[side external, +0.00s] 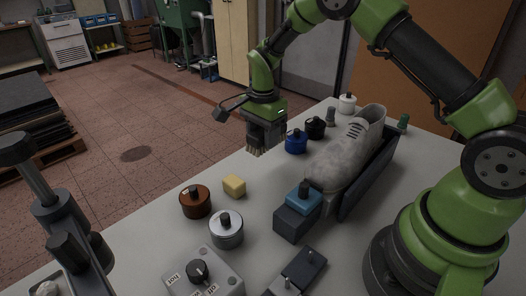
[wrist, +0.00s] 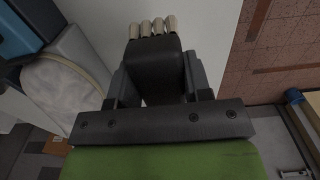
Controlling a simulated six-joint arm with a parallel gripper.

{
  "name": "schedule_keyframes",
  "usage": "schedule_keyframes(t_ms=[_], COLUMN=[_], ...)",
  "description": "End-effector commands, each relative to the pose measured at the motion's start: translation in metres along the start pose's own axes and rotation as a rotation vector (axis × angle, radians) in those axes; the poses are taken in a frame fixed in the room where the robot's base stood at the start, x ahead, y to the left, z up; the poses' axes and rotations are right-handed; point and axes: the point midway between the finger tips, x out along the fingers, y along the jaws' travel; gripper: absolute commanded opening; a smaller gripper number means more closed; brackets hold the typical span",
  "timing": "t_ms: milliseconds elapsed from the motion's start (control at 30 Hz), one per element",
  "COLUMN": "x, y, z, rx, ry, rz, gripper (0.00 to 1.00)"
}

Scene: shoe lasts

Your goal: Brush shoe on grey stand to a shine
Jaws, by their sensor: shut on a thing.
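The light grey, scuffed-looking shoe (side external: 350,150) rests on a dark grey stand (side external: 374,178) on the right of the table, its toe toward the camera. Part of a pale rounded form, probably the shoe (wrist: 65,92), shows at the left of the wrist view. My gripper (side external: 265,133) is shut on a dark brush (wrist: 156,62) with pale bristle tufts (wrist: 152,27). In the side view the bristles (side external: 257,151) point down. The brush is in the air, left of the shoe and apart from it, near the table's far left edge.
A blue jar (side external: 296,142), black jar (side external: 315,128) and white jar (side external: 347,103) stand near the shoe. A blue-topped block (side external: 298,215) sits before its toe. A brown jar (side external: 195,201), yellow block (side external: 234,186), silver jar (side external: 227,232) and knob box (side external: 204,276) stand nearer.

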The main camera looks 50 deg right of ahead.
Motion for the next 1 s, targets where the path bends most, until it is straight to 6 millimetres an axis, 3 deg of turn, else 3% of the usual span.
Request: schedule_keyframes(t_ms=[167,267,600,800,1000], x=[-0.029,-0.049,-0.112,-0.125,-0.126], y=[0.007,0.024,0.122,0.160,0.172], z=[-0.002,-0.004,-0.021,-0.029,-0.034], rx=[-0.051,-0.163,-0.755,-0.963,-1.034], ry=[0.011,0.035,0.223,0.312,0.346], rz=[0.014,0.048,0.175,0.196,0.202], gripper=[0.22,0.22,0.22,0.22,0.22])
